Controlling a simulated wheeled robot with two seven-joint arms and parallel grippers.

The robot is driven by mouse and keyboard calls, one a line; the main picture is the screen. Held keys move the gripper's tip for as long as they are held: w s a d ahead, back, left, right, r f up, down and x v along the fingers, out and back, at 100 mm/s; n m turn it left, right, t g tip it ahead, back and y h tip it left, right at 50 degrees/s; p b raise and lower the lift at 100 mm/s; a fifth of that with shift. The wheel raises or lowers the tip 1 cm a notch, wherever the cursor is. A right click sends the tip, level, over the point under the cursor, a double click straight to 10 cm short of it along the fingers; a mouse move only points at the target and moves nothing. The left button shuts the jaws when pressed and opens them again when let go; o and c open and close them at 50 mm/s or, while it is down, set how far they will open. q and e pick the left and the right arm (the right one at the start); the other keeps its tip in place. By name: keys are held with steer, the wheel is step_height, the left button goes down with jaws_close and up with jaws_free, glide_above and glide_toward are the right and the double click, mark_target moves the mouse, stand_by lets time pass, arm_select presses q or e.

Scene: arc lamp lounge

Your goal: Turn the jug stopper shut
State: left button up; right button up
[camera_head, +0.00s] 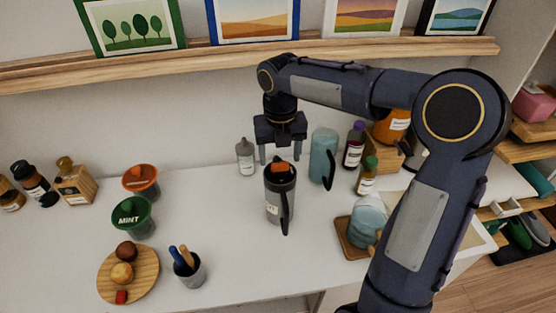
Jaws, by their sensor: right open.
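The grey jug (279,199) stands upright near the middle of the white counter, with a dark handle on its front right side. Its orange stopper (281,168) sits on top of the jug. My right gripper (282,155) points down from above, its two fingers apart, over and slightly behind the stopper. It holds nothing. I cannot tell whether a finger touches the stopper. My left gripper is not in view.
A blue jug (323,157) stands close right of the grey jug, and a grey bottle (246,157) is behind left. A cup with utensils (190,270) and a round wooden board (128,273) are front left. A picture ledge (230,62) runs behind.

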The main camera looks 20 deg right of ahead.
mark_target(280, 168)
steer(key=shift+f, duration=1.3)
steer(key=c, duration=1)
